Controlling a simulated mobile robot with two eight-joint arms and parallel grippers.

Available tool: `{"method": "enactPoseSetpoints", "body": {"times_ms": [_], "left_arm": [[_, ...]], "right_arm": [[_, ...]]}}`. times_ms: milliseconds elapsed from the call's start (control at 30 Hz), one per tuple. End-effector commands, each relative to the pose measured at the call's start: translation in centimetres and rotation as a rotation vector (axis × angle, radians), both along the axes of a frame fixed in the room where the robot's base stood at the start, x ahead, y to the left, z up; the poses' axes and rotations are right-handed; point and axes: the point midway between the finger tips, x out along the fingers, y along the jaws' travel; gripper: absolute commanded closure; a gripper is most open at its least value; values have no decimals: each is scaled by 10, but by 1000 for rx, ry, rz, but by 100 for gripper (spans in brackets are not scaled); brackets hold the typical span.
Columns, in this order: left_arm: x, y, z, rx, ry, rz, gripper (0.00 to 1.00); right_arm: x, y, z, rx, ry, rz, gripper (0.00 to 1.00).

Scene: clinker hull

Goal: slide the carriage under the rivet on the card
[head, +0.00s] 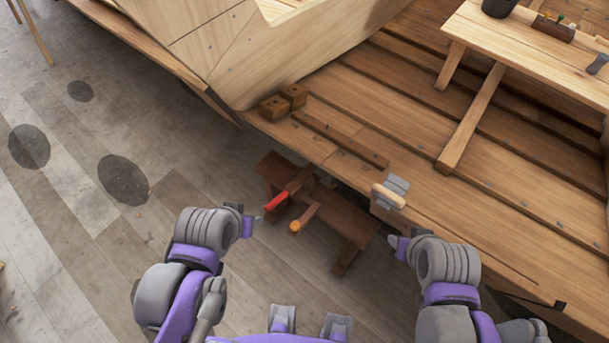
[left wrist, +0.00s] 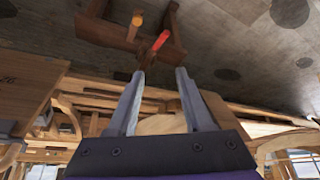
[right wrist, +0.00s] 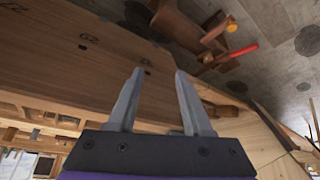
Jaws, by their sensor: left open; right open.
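I cannot make out a card or a rivet on one in these frames. A grey metal piece with a pale wooden handle (head: 389,195) sits at the edge of the hull planking in the head view; it may be the carriage, but I cannot tell. My left gripper (head: 256,220) is open and empty, off to the left of that piece, above the floor side of the low bench. It shows open in the left wrist view (left wrist: 161,78). My right gripper (head: 398,243) is open and empty, just below the handled piece in the picture. It shows open in the right wrist view (right wrist: 159,75).
A low dark bench (head: 335,222) stands below the hull edge, with a red-handled tool (head: 277,201) and an orange-ended one (head: 296,226). Two brown blocks (head: 283,102) and a wooden strip (head: 340,138) lie on the planking. A pale workbench (head: 530,50) stands upper right.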

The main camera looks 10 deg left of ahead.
Motion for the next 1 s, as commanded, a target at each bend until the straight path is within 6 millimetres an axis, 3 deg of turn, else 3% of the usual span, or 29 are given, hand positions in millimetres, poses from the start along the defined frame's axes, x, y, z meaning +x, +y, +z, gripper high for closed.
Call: {"method": "enactPoseSetpoints", "body": {"times_ms": [33, 133, 267, 500, 700, 833, 1000], "left_arm": [[0, 0, -1, 0, 1, -1, 41], [1, -1, -10, 7, 18, -34, 23], [11, -6, -45, 34, 73, -187, 23], [62, -20, -143, 65, 154, -702, 23], [107, -29, -224, 54, 123, -1093, 23], [123, -32, -254, 50, 87, -1243, 23], [129, -35, -267, 48, 66, -1310, 23]], "right_arm": [[0, 0, -1, 0, 0, 0, 50], [-3, 0, -12, 0, 6, 0, 50], [-12, 0, -49, 0, 23, 0, 50], [-20, 0, -140, 0, 53, 0, 50], [-17, 0, -202, 0, 74, 0, 50], [-15, 0, -221, 0, 81, 0, 50], [-15, 0, -228, 0, 83, 0, 50]]}}
